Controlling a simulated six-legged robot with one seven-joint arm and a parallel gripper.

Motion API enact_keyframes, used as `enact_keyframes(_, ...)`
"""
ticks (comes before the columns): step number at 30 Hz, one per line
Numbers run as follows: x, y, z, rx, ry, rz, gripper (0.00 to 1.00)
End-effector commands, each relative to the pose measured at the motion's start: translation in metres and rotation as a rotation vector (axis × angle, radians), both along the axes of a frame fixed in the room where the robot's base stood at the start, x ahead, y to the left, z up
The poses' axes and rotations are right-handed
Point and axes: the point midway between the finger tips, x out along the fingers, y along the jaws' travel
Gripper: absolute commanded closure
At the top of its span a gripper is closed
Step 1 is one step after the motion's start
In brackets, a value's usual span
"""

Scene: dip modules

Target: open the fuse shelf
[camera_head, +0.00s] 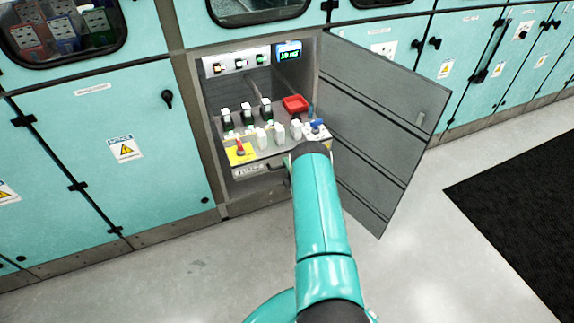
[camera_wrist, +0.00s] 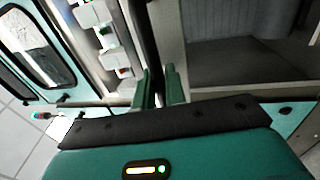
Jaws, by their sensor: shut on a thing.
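The fuse shelf (camera_head: 250,171) is a grey shelf inside an open cabinet, with a label and a dark handle on its front. White fuse-like parts (camera_head: 262,138) stand on top of it, beside a yellow patch with a red part. My gripper (camera_head: 287,172) is at the right part of the shelf front, mostly hidden behind my arm. In the wrist view, the two green fingers of my gripper (camera_wrist: 160,88) are close together around something thin and dark, apparently the shelf handle. The grip itself is hard to see.
The grey cabinet door (camera_head: 380,125) stands wide open to the right, close to my arm. A red bin (camera_head: 295,103) and a lit display (camera_head: 289,52) are inside the cabinet. The floor (camera_head: 190,265) in front is clear; a black mat (camera_head: 520,200) lies at right.

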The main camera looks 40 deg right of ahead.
Motion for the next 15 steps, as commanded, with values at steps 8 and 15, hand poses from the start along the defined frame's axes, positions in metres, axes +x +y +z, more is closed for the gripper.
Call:
enact_keyframes(8, 0.0054, -0.0015, 0.004, -0.004, -0.009, 0.0, 1.0)
enact_keyframes(15, 0.0066, -0.0018, 0.0043, -0.004, -0.01, 0.0, 1.0)
